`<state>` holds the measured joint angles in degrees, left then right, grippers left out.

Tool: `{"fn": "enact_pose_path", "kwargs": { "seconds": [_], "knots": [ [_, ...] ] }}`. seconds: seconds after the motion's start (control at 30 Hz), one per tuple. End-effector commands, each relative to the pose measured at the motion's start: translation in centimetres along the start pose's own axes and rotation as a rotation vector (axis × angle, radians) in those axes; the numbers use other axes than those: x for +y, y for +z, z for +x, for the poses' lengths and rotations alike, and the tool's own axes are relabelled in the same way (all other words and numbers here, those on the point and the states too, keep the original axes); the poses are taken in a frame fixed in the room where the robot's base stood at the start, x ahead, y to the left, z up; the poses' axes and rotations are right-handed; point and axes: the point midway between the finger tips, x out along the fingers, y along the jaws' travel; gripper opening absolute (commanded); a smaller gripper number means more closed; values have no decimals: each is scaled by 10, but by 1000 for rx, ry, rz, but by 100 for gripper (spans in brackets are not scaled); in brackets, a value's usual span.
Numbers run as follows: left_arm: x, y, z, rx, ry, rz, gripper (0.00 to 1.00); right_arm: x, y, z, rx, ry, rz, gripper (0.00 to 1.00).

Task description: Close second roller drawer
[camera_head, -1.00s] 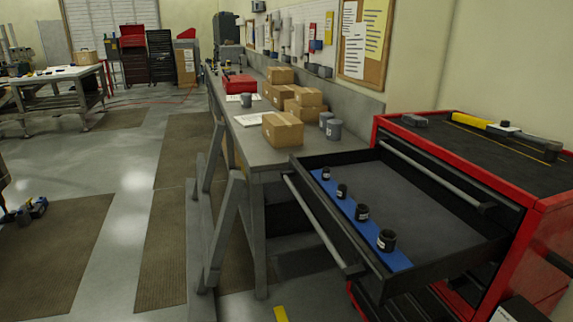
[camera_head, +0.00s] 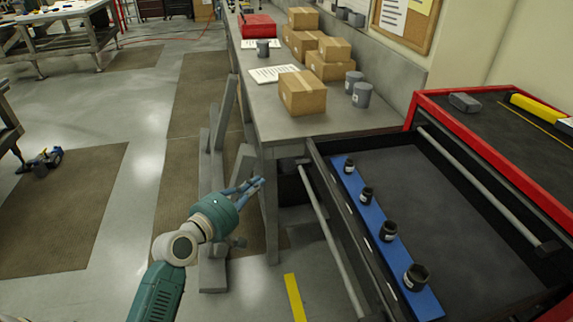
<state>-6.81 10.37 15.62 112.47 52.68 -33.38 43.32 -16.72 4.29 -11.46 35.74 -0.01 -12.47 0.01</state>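The open drawer (camera_head: 440,190) of the red roller cabinet (camera_head: 483,143) is pulled out toward the left. It holds a blue strip (camera_head: 376,217) with several black sockets. Its long grey handle bar (camera_head: 333,243) runs along the drawer's front. Another handle bar (camera_head: 480,180) shows on the cabinet front above the drawer. My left gripper (camera_head: 256,186) is left of the open drawer's handle, apart from it, near the workbench leg. Its fingers look close together, but whether they are shut is unclear. My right gripper is out of view. The lower drawers are hidden.
A grey workbench (camera_head: 330,122) with cardboard boxes (camera_head: 302,92) and grey cups (camera_head: 361,94) stands behind the drawer. Its leg (camera_head: 270,215) is close to my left gripper. A yellow floor strip (camera_head: 295,298) lies below. Open floor is at the left.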

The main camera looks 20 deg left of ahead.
Motion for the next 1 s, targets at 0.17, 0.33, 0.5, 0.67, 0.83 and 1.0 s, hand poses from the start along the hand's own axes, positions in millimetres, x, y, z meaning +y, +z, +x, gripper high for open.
{"fn": "enact_pose_path", "kwargs": {
  "seconds": [0.17,0.33,0.5,0.67,0.83,1.0],
  "knots": [
    [4,0,37,-1,1,0,0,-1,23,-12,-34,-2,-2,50],
    [3,0,73,0,1,0,0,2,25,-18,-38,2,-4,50],
    [2,12,97,-2,-1,-2,0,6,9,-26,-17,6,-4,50],
    [1,24,109,0,-1,1,0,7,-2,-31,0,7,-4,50],
    [0,28,114,1,-1,3,0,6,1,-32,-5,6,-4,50],
    [-1,28,114,1,-1,4,0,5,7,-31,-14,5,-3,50]
  ]
}}
